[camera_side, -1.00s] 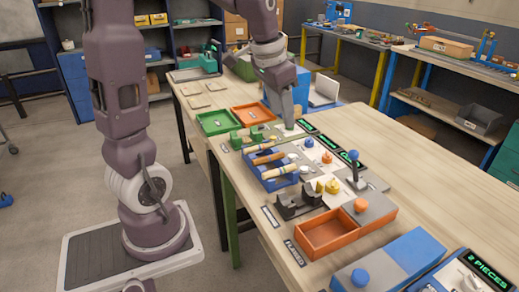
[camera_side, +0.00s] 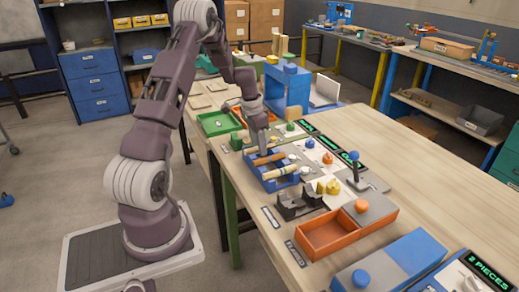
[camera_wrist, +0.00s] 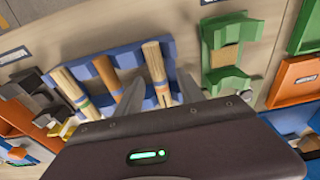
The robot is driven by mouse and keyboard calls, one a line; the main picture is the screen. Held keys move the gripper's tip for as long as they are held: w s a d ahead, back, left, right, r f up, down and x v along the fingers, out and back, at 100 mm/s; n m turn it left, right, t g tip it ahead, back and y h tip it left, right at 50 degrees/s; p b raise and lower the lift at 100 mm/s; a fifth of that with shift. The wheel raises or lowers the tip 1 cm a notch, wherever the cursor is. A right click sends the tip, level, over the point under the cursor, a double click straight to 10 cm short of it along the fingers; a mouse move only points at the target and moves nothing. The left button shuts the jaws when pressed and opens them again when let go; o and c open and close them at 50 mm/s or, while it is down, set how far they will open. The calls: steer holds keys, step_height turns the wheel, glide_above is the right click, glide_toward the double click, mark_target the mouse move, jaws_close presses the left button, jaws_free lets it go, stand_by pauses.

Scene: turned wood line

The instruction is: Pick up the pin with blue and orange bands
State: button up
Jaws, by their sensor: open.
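A blue rack (camera_wrist: 122,55) holds three wooden pins side by side; the rack also shows in the side view (camera_side: 268,185). In the wrist view the right pin (camera_wrist: 154,65) has narrow bands near its lower end that look orange and blue. The left pin (camera_wrist: 70,86) also has coloured bands, too small to name surely. My gripper (camera_wrist: 160,92) is open, one finger on each side of the right pin's banded end. In the side view my gripper (camera_side: 263,150) is low over the rack's far end.
A green holder (camera_wrist: 229,52) stands right of the rack in the wrist view. Green (camera_side: 218,123) and orange trays lie beyond it. A dark stand (camera_side: 299,203) and an orange box (camera_side: 326,235) stand on the near side.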

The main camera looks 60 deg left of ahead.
steer(key=shift+c, duration=0.4)
jaws_close()
steer(key=shift+r, duration=0.1)
